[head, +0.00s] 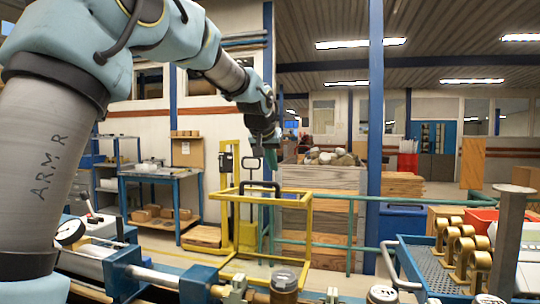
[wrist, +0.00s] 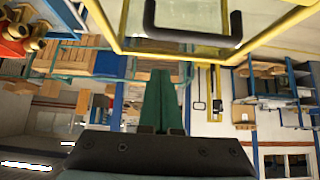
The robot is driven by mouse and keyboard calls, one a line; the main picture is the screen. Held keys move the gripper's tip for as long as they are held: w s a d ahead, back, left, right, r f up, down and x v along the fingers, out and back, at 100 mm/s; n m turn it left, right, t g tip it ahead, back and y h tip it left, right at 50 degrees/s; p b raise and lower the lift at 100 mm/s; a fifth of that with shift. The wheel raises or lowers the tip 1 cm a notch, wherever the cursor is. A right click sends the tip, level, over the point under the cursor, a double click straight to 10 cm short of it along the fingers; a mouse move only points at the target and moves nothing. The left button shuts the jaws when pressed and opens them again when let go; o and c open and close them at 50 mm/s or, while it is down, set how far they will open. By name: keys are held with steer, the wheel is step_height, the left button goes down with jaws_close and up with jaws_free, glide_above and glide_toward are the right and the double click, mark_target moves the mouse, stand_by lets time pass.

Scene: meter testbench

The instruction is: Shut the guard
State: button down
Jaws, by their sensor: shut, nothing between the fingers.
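The guard is a yellow-edged frame with a clear panel (head: 310,235) standing upright above the meter bench in the head view. Its black handle (head: 259,184) is at the top edge. In the wrist view, the picture is upside down, and the black handle (wrist: 195,38) and yellow frame (wrist: 108,28) lie across the top. My gripper (head: 271,163) has green fingers and is just above the handle in the head view. In the wrist view the fingers (wrist: 165,78) are together, with nothing between them, and appear apart from the handle.
A blue tray (head: 418,262) with brass fittings (head: 465,250) stands at the right. Pipes and a brass-coloured meter (head: 284,282) lie along the bench front. A blue post (head: 375,110) and a crate of stones (head: 325,185) are behind. Air around the gripper looks clear.

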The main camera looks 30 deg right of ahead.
steer(key=p+x, duration=0.1)
steer(key=x, duration=0.3)
steer(key=shift+w+d+f+p, duration=0.2)
steer(key=shift+d+p, duration=0.05)
steer(key=shift+p, duration=0.05)
steer(key=shift+s+a+p, duration=0.5)
steer(key=shift+s+a, duration=0.45)
steer(key=shift+s+a+f, duration=0.25)
steer(key=shift+s+a, duration=0.2)
steer(key=shift+f, duration=0.1)
